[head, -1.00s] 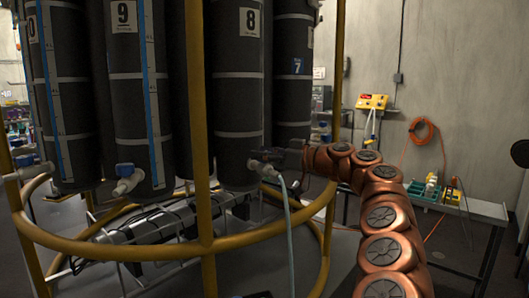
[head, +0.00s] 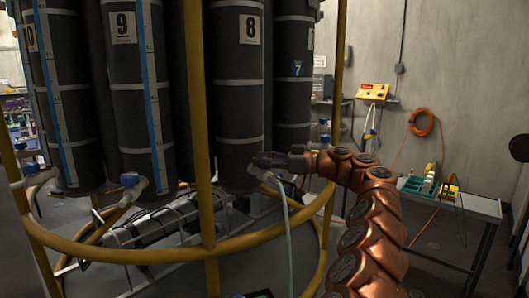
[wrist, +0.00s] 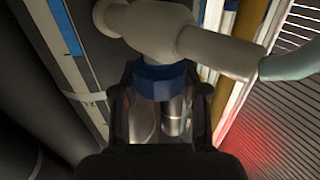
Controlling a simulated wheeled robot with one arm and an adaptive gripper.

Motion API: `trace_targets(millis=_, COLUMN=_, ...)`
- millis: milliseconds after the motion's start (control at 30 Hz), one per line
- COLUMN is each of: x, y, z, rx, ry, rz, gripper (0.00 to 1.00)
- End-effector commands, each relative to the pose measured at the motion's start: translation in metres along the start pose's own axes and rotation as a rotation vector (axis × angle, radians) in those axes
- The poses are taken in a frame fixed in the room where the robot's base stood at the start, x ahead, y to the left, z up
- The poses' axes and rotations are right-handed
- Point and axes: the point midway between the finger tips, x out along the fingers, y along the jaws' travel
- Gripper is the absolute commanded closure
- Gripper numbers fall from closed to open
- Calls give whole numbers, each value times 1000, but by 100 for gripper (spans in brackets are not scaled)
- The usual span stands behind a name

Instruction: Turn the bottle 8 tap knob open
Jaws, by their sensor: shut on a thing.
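Bottle 8 (head: 237,105) is a tall dark cylinder with a white "8" label, standing in the rack's middle. Its pale tap (head: 262,173) sticks out near the bottom, partly hidden by my gripper, with a clear hose (head: 288,215) hanging from it. My gripper (head: 264,160) is at this tap. In the wrist view, the blue knob (wrist: 165,82) sits between the fingers of my gripper (wrist: 163,98), which are shut on it. The white tap body (wrist: 165,32) lies just beyond the knob, and the hose (wrist: 290,62) leaves it to the right.
A yellow tubular frame (head: 205,215) rings the bottles, with an upright left of the tap and another right of it, near my arm. Bottle 9 (head: 130,80) has its own blue tap knob (head: 130,179). A side table (head: 465,205) stands right.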

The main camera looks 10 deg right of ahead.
Motion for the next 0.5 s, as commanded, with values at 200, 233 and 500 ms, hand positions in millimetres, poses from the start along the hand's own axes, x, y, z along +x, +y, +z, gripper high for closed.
trace_targets(millis=200, x=-1, y=1, z=-6, rx=-1, ry=2, rz=-48, gripper=91)
trace_targets(millis=233, x=-1, y=1, z=-7, rx=-2, ry=3, rz=-57, gripper=91)
trace_targets(millis=500, x=-2, y=2, z=-7, rx=-5, ry=4, rz=-119, gripper=91)
